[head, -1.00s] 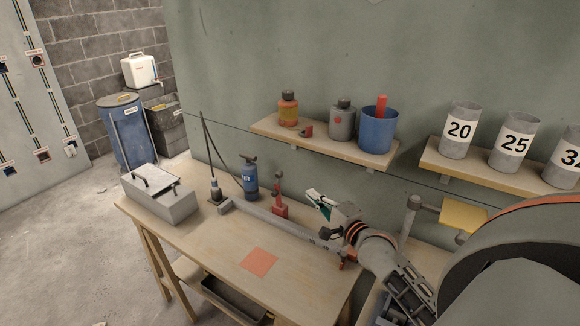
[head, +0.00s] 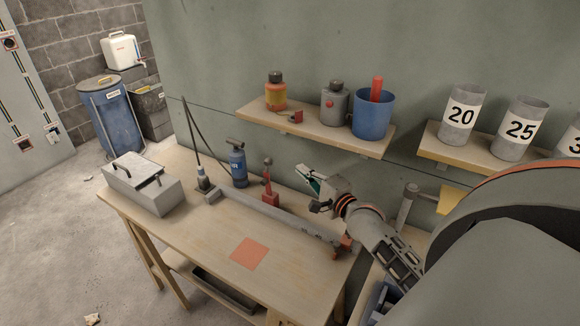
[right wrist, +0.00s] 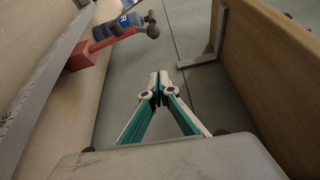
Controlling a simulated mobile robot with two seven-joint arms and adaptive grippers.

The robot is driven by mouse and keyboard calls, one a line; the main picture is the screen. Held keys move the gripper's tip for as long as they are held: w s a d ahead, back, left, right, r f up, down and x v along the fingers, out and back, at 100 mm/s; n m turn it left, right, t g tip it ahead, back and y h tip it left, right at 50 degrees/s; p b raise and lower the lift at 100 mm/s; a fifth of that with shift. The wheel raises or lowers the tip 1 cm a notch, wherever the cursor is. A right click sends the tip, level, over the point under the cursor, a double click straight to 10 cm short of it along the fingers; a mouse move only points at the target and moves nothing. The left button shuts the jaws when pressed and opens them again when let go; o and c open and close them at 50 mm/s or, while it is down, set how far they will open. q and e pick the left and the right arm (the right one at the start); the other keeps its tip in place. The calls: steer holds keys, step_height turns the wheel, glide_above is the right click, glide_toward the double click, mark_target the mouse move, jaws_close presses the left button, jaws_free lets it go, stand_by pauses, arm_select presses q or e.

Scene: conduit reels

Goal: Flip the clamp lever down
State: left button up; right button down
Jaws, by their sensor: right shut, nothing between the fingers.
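My left gripper is out of view.
A shelf (head: 310,133) with bottles and a blue cup (head: 372,114) hangs on the wall above. A blue bottle (head: 237,163) stands left of the clamp. A grey toolbox (head: 142,186) sits at the bench's left end. The bench around the orange square (head: 248,254) is clear.

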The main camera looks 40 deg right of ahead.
mark_target(268, 179)
steer(key=w+a, duration=0.3)
steer(key=w, duration=0.5)
steer(key=shift+w+a+p, duration=0.15)
steer(key=shift+p, duration=0.3)
